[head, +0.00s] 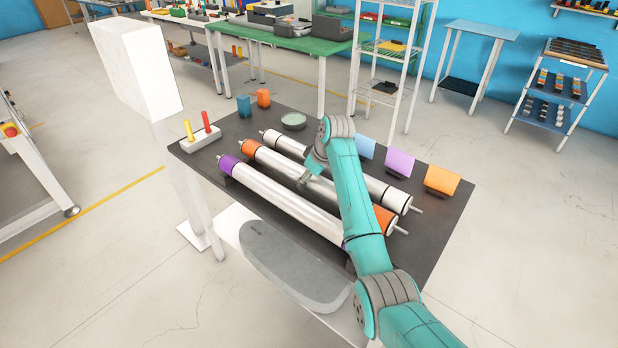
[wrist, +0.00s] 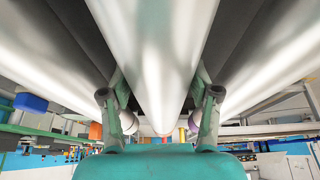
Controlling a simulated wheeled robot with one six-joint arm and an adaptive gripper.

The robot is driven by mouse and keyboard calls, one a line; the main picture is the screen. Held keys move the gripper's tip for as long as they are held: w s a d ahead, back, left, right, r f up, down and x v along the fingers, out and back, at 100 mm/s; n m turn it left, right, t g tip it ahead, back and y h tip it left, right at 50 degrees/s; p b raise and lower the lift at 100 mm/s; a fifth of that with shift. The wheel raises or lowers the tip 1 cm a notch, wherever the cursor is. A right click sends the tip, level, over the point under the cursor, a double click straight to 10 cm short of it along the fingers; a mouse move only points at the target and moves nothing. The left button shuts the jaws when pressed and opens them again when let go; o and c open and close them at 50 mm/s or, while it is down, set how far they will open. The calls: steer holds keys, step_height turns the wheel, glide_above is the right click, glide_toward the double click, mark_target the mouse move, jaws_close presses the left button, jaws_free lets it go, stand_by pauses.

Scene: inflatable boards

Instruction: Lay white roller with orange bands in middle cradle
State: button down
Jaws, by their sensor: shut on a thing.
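The white roller with orange bands (head: 280,167) lies lengthwise between two other rollers over the dark table (head: 443,205), its orange ends showing at both sides. My gripper (head: 308,178) is shut around its white middle from above. In the wrist view my gripper's fingers (wrist: 160,112) stand on either side of the roller (wrist: 160,50). The middle cradle is hidden under the roller, and I cannot tell whether the roller touches it. My arm covers part of the roller's right half.
A white roller with purple bands (head: 285,205) lies in front and a white roller with black bands (head: 385,190) behind, both close alongside. Cups (head: 263,98), a green dish (head: 294,121), a block with pegs (head: 201,138) and coloured cards (head: 400,161) stand along the table's edges.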

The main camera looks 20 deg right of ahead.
steer(key=shift+f, duration=0.25)
steer(key=shift+c, duration=1)
jaws_free()
steer(key=shift+f, duration=0.15)
steer(key=v, duration=1.1)
steer(key=shift+r, duration=0.2)
steer(key=shift+s+r, duration=0.1)
steer(key=shift+r, duration=0.3)
